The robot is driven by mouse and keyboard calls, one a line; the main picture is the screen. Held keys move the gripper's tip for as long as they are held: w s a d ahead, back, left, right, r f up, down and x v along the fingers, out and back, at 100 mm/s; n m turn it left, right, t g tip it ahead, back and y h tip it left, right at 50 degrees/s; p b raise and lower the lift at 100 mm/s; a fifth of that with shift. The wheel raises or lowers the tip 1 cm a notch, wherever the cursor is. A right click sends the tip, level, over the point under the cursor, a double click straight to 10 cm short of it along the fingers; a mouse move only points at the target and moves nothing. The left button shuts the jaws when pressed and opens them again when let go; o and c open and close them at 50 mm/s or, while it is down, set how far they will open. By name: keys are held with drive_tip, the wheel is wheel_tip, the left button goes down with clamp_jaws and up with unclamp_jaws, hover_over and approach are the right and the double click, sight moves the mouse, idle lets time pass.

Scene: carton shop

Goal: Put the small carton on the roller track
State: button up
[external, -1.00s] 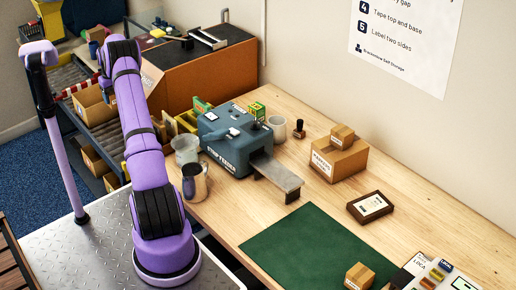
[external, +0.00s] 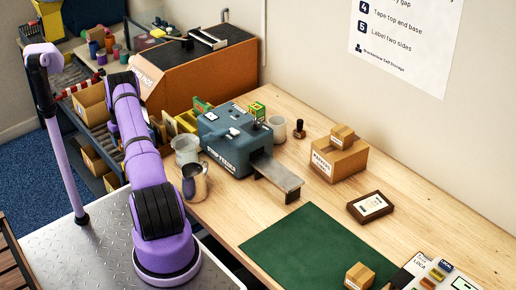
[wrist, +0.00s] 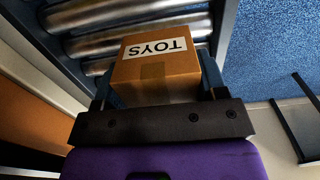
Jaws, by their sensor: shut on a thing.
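In the wrist view a small brown carton (wrist: 150,72) labelled TOYS sits between the fingers of my gripper (wrist: 157,88), which is shut on it. The metal rollers of the roller track (wrist: 85,45) show behind and beside the carton. I cannot tell whether the carton touches them. In the external view the roller track (external: 66,76) is at the upper left, and my arm bends over towards it. My gripper and the held carton are hidden behind the arm there.
An open carton (external: 92,103) stands on the track side. The wooden bench (external: 225,215) holds a blue-grey machine (external: 232,142), a metal jug (external: 194,182), stacked cartons (external: 338,160) and a green mat (external: 310,245). Blue carpet (wrist: 275,60) lies beyond the track's side rail (wrist: 228,40).

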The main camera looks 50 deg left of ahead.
drive_tip(key=shift+f, duration=1.8)
drive_tip(key=shift+f, duration=0.15)
drive_tip(key=o, duration=0.9)
drive_tip(key=shift+o, duration=0.2)
wheel_tip(320, 180, up, 12)
drive_tip(key=shift+r, duration=0.15)
